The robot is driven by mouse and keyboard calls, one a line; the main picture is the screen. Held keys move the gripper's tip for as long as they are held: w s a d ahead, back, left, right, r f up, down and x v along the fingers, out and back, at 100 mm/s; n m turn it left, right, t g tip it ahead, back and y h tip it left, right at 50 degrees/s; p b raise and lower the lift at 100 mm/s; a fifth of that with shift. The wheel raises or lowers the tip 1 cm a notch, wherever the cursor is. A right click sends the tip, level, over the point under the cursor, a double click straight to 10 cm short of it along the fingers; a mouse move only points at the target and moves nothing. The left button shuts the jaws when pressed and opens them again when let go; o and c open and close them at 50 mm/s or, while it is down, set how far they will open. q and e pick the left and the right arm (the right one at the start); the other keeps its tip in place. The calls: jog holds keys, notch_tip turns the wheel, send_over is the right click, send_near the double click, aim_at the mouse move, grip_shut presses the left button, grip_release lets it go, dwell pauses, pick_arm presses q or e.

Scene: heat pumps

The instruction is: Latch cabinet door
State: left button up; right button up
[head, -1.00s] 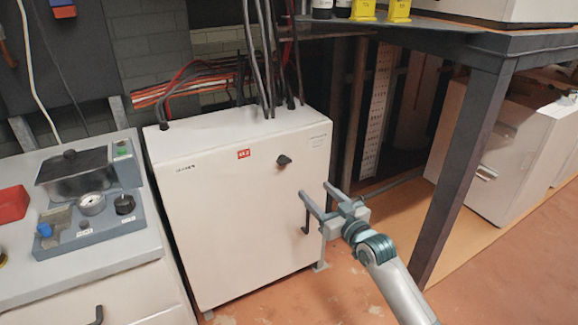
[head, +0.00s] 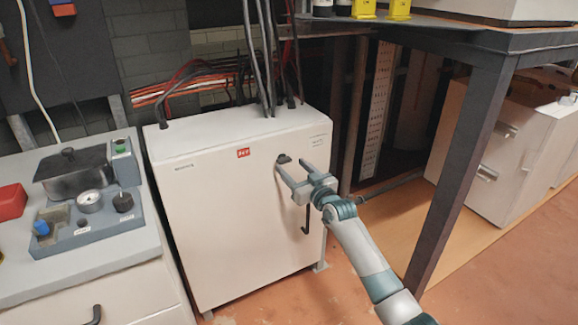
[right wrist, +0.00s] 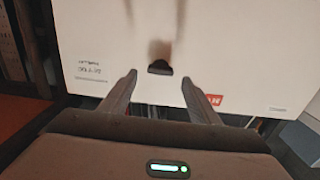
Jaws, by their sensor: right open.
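The white cabinet's door (head: 225,225) faces me and looks closed against its body. A small black latch knob (head: 283,158) sits near the door's upper right; it also shows in the right wrist view (right wrist: 160,68), between and beyond the fingertips. A dark vertical handle (head: 307,220) is lower on the door's right side. My right gripper (head: 289,179) is open and empty in front of the door, with its fingertips just below the knob in the head view. Whether a finger touches the door or knob I cannot tell. My left gripper is out of view.
Dark cables (head: 265,60) enter the cabinet top. A grey bench (head: 85,262) with a gauge panel stands at the left. A dark table leg (head: 462,165) rises to the right of my right arm. Open floor lies in front of the cabinet.

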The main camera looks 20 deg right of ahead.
aim_at(286, 161)
jog(key=w, duration=0.2)
jog(key=shift+w+a, duration=0.15)
jog(key=shift+w, duration=0.15)
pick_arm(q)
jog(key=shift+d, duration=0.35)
pick_arm(e)
jog(key=shift+w, duration=0.2)
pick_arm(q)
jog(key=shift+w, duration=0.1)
pick_arm(e)
jog(key=c, duration=1)
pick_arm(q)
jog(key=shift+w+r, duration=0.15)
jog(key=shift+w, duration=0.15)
pick_arm(e)
jog(key=shift+c, duration=0.3)
